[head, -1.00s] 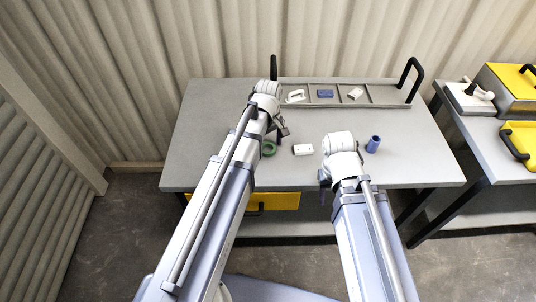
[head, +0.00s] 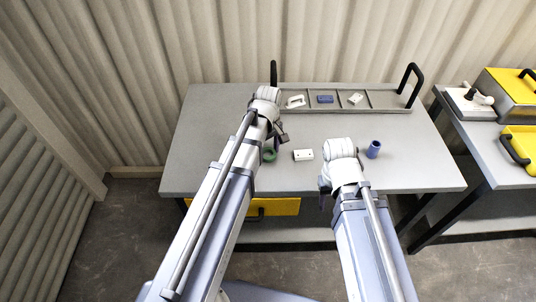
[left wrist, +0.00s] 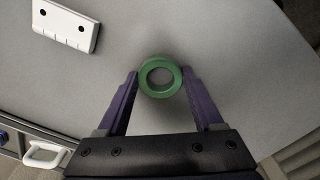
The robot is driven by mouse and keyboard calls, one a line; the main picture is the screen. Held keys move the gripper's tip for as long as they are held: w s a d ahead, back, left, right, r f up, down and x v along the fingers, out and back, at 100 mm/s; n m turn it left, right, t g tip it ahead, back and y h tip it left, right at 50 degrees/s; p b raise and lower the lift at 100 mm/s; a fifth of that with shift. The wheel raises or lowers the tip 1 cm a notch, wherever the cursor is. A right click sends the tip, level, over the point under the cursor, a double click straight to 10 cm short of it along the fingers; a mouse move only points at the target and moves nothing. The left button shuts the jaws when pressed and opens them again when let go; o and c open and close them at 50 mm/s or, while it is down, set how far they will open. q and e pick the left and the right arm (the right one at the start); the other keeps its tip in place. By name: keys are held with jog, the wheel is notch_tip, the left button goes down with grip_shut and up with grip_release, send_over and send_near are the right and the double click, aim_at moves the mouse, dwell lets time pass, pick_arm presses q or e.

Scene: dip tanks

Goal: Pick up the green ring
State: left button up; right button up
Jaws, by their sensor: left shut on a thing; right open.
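The green ring (head: 268,155) is at the left part of the grey table, beside my left arm's end and partly hidden by it. In the left wrist view the green ring (left wrist: 160,94) sits between the two purple fingertips, with a finger touching each side. My left gripper (left wrist: 161,78) is shut on it; in the head view this gripper (head: 272,146) is mostly covered by my arm. I cannot tell whether the ring is clear of the table top. My right gripper (head: 325,192) is open near the table's front edge, largely hidden by its wrist.
A white block with two dark holes (head: 303,155) lies right of the ring. A blue cylinder (head: 374,149) stands further right. A grey compartment tray (head: 384,100) with black handles at the back holds small parts. A second table with yellow-lidded boxes (head: 512,85) stands at right.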

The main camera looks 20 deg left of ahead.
pick_arm(q)
jog(key=shift+c, duration=0.5)
notch_tip(320, 180, up, 10)
jog(key=p, duration=1)
